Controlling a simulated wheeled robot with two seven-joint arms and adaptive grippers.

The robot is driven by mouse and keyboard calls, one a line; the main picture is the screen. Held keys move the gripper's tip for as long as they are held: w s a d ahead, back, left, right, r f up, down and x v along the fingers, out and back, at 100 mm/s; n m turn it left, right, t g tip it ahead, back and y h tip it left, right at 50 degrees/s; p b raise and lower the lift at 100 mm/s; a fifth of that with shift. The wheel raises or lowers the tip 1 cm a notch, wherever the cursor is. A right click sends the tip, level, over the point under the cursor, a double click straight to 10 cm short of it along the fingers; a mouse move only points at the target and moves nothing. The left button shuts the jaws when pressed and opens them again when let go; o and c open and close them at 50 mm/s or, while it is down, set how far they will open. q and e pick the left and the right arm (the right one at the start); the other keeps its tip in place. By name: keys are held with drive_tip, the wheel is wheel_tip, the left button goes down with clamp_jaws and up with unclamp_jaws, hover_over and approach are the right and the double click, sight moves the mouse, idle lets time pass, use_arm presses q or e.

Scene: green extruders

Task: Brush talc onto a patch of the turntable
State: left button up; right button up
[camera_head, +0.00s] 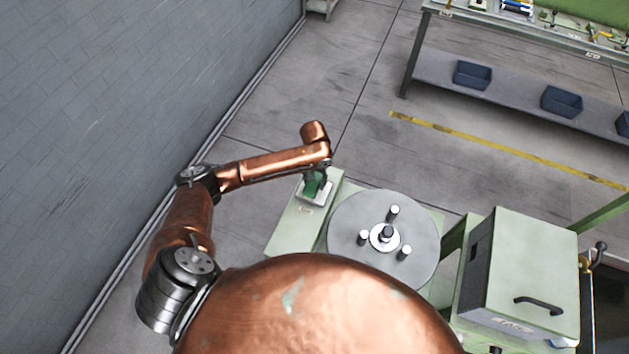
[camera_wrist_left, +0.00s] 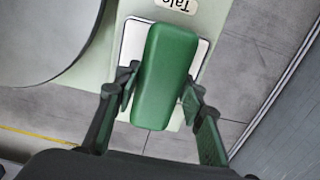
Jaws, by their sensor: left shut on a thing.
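My left gripper (camera_wrist_left: 160,92) is shut on a green block-shaped brush (camera_wrist_left: 166,75), with one finger on each side of it. The brush is over a white tray (camera_wrist_left: 133,40), beside a label (camera_wrist_left: 176,4) reading "Talc". In the head view the left gripper (camera_head: 317,184) and the green brush (camera_head: 311,188) are small and partly hidden by my wrist. I cannot tell whether the brush touches the tray (camera_head: 325,196). The round grey turntable (camera_head: 350,226) is just right of the tray, with a dark central hub and several pegs. My right gripper is not in view.
A pale green cabinet (camera_head: 525,265) with a dark handle stands right of the turntable. A grey wall (camera_head: 120,100) runs along the left. A bench shelf (camera_head: 430,72) with dark blue bins (camera_head: 472,75) is at the back right. The floor between is clear.

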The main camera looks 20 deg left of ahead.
use_arm(q)
drive_tip(key=shift+f, duration=0.45)
idle(0.5)
idle(0.8)
drive_tip(key=shift+s+f+p, duration=0.15)
drive_tip(key=shift+p, duration=0.35)
idle(1.4)
wheel_tip(320, 180, up, 2)
drive_tip(key=p, duration=0.2)
drive_tip(key=shift+r+p, duration=0.2)
drive_tip(key=shift+p, duration=0.2)
wheel_tip(320, 180, up, 5)
drive_tip(key=p, duration=0.6)
drive_tip(key=shift+f, duration=0.1)
drive_tip(key=shift+w, duration=0.25)
